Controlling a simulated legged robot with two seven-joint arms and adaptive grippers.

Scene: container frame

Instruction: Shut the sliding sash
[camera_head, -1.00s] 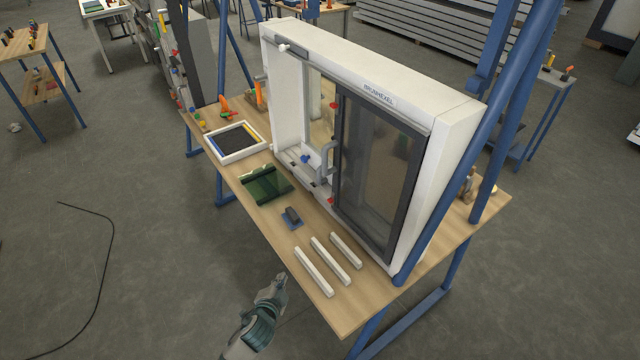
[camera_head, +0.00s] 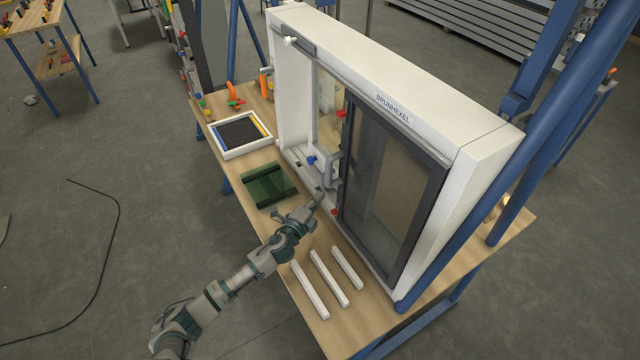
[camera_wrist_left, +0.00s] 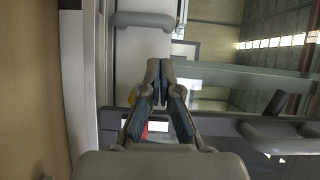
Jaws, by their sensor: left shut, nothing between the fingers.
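The sliding sash (camera_head: 395,190) is a dark-framed glass panel in the right part of the white frame (camera_head: 400,60). The left part of the frame is open. A grey handle (camera_head: 334,168) stands at the sash's left edge. My left gripper (camera_head: 318,200) is just in front of the frame's lower sill, a little below and left of the handle. In the left wrist view its fingers (camera_wrist_left: 160,72) are closed together with nothing between them. A grey bar (camera_wrist_left: 145,20) shows beyond the fingertips there. Whether the fingers touch anything is unclear. My right gripper is out of view.
The wooden bench (camera_head: 345,338) carries several white strips (camera_head: 328,278), a green piece (camera_head: 268,186) and a white-rimmed tray (camera_head: 240,135). Blue posts (camera_head: 480,190) stand at the frame's right side. Red clips (camera_head: 341,114) sit along the sash's left edge.

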